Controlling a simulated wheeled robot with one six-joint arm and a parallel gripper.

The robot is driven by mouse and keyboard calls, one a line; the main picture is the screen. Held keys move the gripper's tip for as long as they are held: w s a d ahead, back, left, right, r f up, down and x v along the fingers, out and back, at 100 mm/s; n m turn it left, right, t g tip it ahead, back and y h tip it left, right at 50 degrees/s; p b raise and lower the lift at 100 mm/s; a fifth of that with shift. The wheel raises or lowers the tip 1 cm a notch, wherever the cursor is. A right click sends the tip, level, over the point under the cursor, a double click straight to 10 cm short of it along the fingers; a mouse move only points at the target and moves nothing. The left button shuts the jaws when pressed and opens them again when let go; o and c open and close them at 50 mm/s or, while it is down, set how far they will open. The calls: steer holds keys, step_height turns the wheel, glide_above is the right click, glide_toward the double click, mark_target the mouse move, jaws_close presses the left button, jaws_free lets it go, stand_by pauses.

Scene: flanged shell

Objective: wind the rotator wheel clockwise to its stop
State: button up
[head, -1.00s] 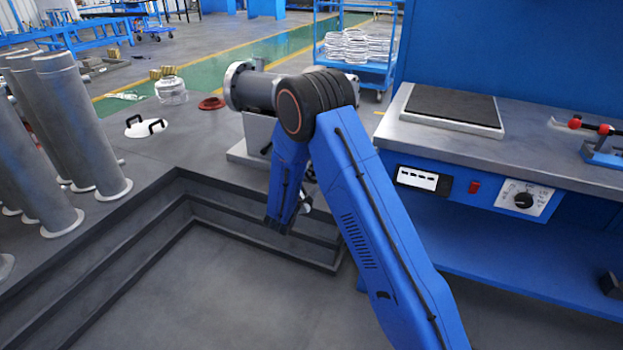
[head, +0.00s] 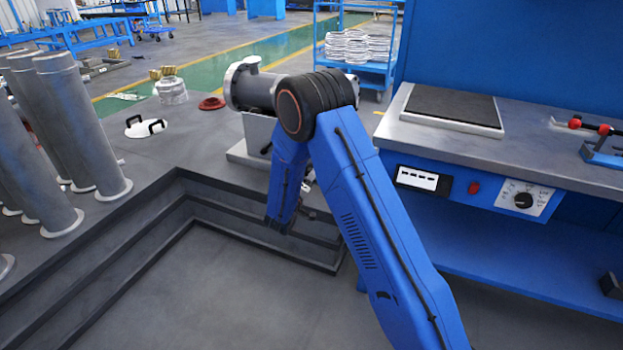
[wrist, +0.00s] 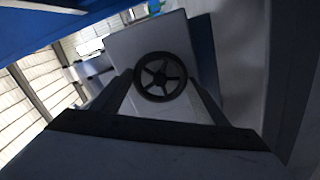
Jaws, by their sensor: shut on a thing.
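The rotator wheel (wrist: 162,77) is a small dark spoked handwheel in front of a pale block in the wrist view. My gripper (wrist: 162,84) is shut on it, with one dark finger at each side of the rim. The grey flanged shell (head: 257,90) lies across the top of a pale stand (head: 258,135) in the head view, with a short flanged stub on its upper side. In the head view my arm's blue links hide the right part of the stand; the wheel and my fingertips cannot be made out there.
A stepped pit (head: 250,228) lies before the stand. Several grey flanged pipes (head: 85,125) stand at left. A white lid with black handles (head: 145,127), a red ring (head: 212,103) and a glassy jar (head: 171,91) are on the floor. A workbench (head: 470,143) closes off the right.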

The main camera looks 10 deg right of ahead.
steer(key=shift+s+f+m, duration=0.1)
steer(key=shift+m, duration=1.5)
steer(key=o, duration=1)
steer(key=shift+o, duration=0.2)
steer(key=v, duration=1.7)
steer(key=shift+s+a, duration=0.1)
steer(key=shift+a, duration=0.05)
